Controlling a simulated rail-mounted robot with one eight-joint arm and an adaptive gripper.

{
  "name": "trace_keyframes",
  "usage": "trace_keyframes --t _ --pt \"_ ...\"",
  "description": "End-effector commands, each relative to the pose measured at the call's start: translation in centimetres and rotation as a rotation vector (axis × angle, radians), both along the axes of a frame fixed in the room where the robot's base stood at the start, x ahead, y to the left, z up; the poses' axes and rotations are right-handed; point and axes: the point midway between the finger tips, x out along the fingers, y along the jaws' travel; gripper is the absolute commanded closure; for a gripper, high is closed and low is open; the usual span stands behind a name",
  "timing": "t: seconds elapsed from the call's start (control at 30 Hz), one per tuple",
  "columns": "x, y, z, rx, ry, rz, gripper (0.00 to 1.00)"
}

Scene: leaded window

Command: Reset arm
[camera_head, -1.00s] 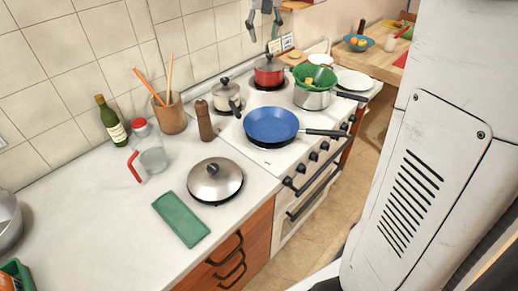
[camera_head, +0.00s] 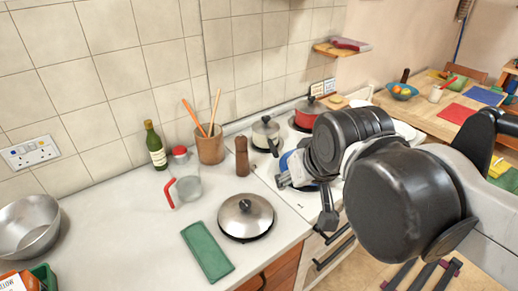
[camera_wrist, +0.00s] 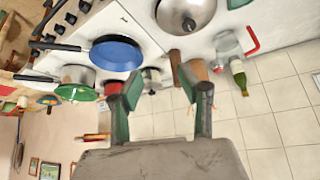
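My gripper (camera_wrist: 164,88) shows in the wrist view with its two fingers spread apart and nothing held between them. In the head view, my dark arm reaches in from the right, and my gripper (camera_head: 303,200) is in front of the stove, partly hiding the blue pan (camera_head: 294,166). In the wrist view, the blue pan (camera_wrist: 116,54) lies beyond the fingers, apart from them.
A lidded pan (camera_head: 245,216) and a green cloth (camera_head: 208,251) lie on the counter. A pepper mill (camera_head: 242,157), utensil crock (camera_head: 210,145), glass jug (camera_head: 187,185) and bottle (camera_head: 155,148) stand behind. A wooden table (camera_head: 440,117) is at the back right.

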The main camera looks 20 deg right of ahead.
Motion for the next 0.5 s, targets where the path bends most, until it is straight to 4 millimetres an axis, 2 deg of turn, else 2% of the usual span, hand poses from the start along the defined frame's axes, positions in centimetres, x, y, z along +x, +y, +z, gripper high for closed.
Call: trace_keyframes --t 0.03,0.17,0.5 --pt "-0.8 0.3 -0.8 0.001 -0.009 0.008 0.64" --pt "-1.9 0.7 -1.9 0.003 -0.024 0.020 0.64" --pt "-2.1 0.8 -2.1 0.003 -0.028 0.023 0.64"
